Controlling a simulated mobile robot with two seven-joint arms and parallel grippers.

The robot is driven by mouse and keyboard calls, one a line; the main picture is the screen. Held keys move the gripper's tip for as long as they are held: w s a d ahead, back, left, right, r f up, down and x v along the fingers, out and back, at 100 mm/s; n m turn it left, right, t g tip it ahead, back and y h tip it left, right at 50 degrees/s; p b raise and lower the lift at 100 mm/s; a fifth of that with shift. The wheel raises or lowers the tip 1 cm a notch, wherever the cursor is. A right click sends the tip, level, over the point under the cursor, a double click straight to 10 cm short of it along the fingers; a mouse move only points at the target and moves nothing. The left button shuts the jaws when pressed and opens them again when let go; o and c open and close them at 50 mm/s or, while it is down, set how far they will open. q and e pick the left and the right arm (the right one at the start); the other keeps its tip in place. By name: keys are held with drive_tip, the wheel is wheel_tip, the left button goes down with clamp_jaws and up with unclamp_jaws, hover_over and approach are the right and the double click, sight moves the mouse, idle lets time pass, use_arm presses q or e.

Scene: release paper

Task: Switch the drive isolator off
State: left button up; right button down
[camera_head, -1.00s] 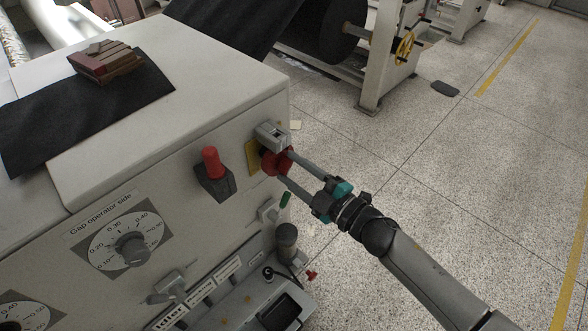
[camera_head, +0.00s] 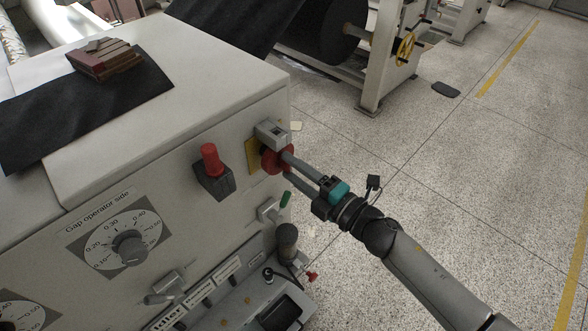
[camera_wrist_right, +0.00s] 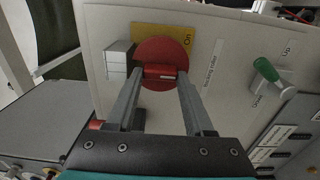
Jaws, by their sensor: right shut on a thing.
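The drive isolator (camera_head: 273,160) is a round red rotary switch on a yellow plate, on the right end of the grey machine panel. In the right wrist view the red isolator (camera_wrist_right: 164,52) shows its raised handle bar between my fingers, and "On" is printed on the yellow plate beside it. My right gripper (camera_head: 283,164) has its fingers shut on the red handle; the gripper also shows in the wrist view (camera_wrist_right: 160,92). A grey padlock-like block (camera_head: 272,134) sits right by the switch. My left gripper is not in view.
A red-topped lever (camera_head: 211,165) stands left of the isolator. A green-tipped lever (camera_wrist_right: 268,72) is close by on the same panel. A dial (camera_head: 126,245) and a lower shelf with small controls lie lower left. Open speckled floor (camera_head: 470,180) is to the right.

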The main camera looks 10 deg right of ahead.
idle(0.4)
drive_tip(key=shift+c, duration=1.4)
unclamp_jaws()
